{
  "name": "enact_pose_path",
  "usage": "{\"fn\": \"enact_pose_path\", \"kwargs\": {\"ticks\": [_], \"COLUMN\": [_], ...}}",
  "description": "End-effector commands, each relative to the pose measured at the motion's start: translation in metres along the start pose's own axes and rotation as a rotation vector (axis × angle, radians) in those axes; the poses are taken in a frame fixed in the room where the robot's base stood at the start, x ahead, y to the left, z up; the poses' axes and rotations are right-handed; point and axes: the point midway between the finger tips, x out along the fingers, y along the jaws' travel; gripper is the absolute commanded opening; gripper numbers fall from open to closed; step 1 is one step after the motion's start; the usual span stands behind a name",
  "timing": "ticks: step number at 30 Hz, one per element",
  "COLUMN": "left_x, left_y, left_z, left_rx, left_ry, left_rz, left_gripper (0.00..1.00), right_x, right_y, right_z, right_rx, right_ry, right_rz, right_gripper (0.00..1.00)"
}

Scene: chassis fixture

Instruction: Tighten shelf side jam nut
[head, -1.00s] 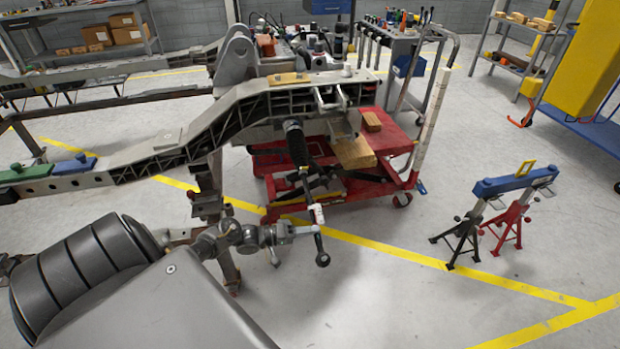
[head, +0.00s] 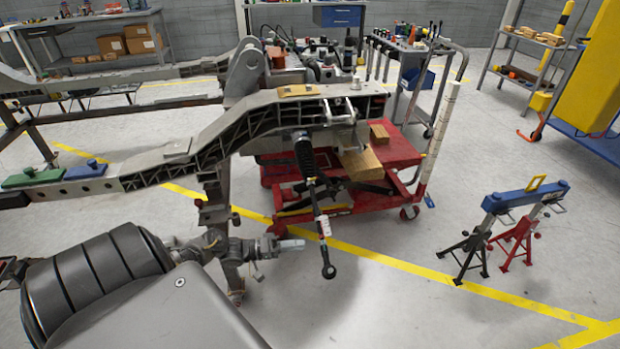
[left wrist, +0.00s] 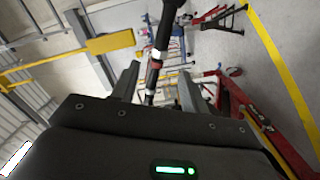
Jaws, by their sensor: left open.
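A dark rod (head: 326,252) with a pale, red-marked section (head: 323,227) hangs from the black shock absorber (head: 305,155) under the grey chassis rail (head: 225,122). It ends in a round black eye. The jam nut is too small to tell apart on it. My left gripper (head: 281,260) is open and empty, left of the rod's lower part, with a gap between them. In the left wrist view the rod (left wrist: 163,32) runs down between the two spread fingers (left wrist: 156,82), with a red band near fingertip height. My right gripper is not in view.
A red lift cart (head: 405,155) with wooden blocks stands behind the rod. A blue beam on stands (head: 520,195) is at the right. A shelf (head: 525,65) stands at the back right. The floor at front right is clear.

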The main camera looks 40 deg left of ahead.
Motion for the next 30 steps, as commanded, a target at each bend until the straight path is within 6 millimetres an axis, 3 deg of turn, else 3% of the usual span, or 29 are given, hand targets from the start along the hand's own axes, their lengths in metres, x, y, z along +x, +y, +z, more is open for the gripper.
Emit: {"fn": "enact_pose_path", "kwargs": {"ticks": [3,9,30], "left_x": [-0.022,-0.043,-0.046], "left_y": [-0.001,0.000,-0.001], "left_z": [0.001,0.000,0.001], "left_rx": [-0.001,0.000,0.001], "left_ry": [-0.002,0.000,0.000], "left_rz": [-0.002,0.000,-0.004], "left_gripper": [0.45,0.45,0.45], "right_x": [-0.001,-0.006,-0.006], "right_y": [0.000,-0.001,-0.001], "right_z": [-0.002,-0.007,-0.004], "right_rx": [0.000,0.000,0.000], "right_ry": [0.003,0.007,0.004], "right_rz": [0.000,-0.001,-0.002], "right_gripper": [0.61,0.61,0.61]}}
